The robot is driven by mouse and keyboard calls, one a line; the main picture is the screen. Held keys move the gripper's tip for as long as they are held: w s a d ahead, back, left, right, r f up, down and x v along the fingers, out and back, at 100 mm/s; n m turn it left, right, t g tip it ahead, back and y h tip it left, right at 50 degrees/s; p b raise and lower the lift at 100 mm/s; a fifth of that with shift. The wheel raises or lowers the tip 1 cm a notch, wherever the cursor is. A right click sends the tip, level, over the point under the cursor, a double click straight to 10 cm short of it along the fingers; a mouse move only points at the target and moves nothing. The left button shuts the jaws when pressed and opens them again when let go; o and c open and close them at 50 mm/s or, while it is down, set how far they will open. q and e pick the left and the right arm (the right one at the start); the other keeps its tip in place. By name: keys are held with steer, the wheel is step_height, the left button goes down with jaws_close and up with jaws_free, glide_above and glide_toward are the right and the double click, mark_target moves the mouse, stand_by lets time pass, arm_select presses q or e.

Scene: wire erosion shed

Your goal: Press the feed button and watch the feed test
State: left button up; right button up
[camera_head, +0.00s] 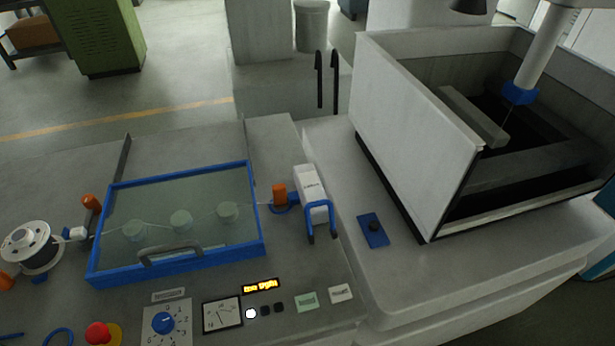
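The sloping control panel fills the lower middle. It carries a pale green labelled button (306,301) and a white labelled button (341,293). Their lettering is too small to read, so I cannot tell which is the feed button. An amber display (261,285) shows text that I cannot read surely. Neither gripper is in view.
A white spool (30,247) stands at the left. A blue dial (163,322) and red mushroom button (97,333) are at the front. A white block with a blue handle (321,218) rises right of the cover. An open tank (411,130) is at the right.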

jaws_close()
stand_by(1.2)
